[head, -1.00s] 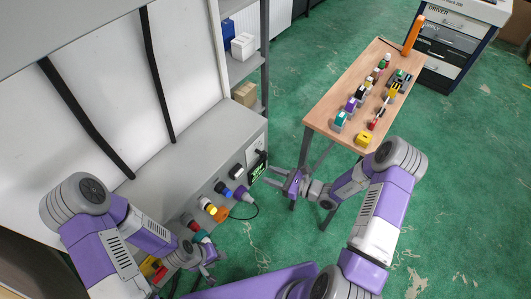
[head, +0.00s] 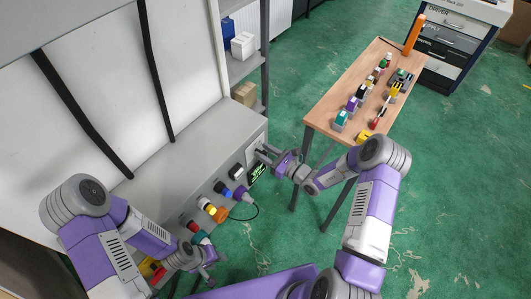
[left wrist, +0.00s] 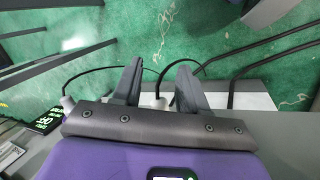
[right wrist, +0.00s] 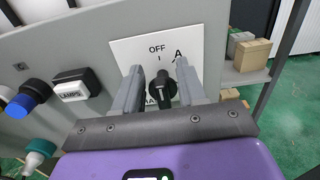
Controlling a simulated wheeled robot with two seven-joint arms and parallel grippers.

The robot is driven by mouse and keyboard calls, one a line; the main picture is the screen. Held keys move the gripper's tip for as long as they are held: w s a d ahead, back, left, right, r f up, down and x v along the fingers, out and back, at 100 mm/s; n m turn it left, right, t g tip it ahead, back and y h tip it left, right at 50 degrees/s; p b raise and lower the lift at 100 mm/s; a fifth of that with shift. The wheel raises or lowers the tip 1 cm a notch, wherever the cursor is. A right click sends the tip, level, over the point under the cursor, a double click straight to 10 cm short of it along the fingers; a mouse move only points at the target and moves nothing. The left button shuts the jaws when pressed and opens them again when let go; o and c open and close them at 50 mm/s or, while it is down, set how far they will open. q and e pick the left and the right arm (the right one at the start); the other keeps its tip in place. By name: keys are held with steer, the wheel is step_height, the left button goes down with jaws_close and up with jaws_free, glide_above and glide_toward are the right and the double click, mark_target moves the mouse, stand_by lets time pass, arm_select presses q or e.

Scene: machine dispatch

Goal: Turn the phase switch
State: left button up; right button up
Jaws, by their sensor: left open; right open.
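The phase switch (right wrist: 163,87) is a black rotary knob on a white plate (right wrist: 125,52) marked OFF and A, with another label partly hidden. My right gripper (right wrist: 160,68) is open, its fingers on either side of the knob; I cannot tell if they touch it. In the head view, my right gripper (head: 268,156) is at the right end of the grey machine's front panel and hides the knob. My left gripper (head: 208,264) is open and empty, low beside the panel's near end; its spread fingers show in the left wrist view (left wrist: 159,68).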

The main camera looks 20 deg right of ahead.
steer(key=shift+c, duration=0.3)
steer(key=c, duration=0.6)
steer(key=shift+c, duration=0.2)
steer(key=shift+d+m, duration=0.1)
steer(key=shift+m, duration=0.3)
steer(key=m+p, duration=0.2)
steer(key=m, duration=0.1)
steer(key=shift+w+d+m, duration=0.2)
steer(key=shift+m, duration=0.1)
steer(key=shift+w+d+f+m+p, duration=0.15)
steer(key=shift+m+p, duration=0.2)
steer(key=shift+m, duration=0.75)
steer(key=shift+d+f+m+p, duration=0.15)
steer(key=shift+m+p, duration=0.2)
steer(key=shift+m, duration=0.75)
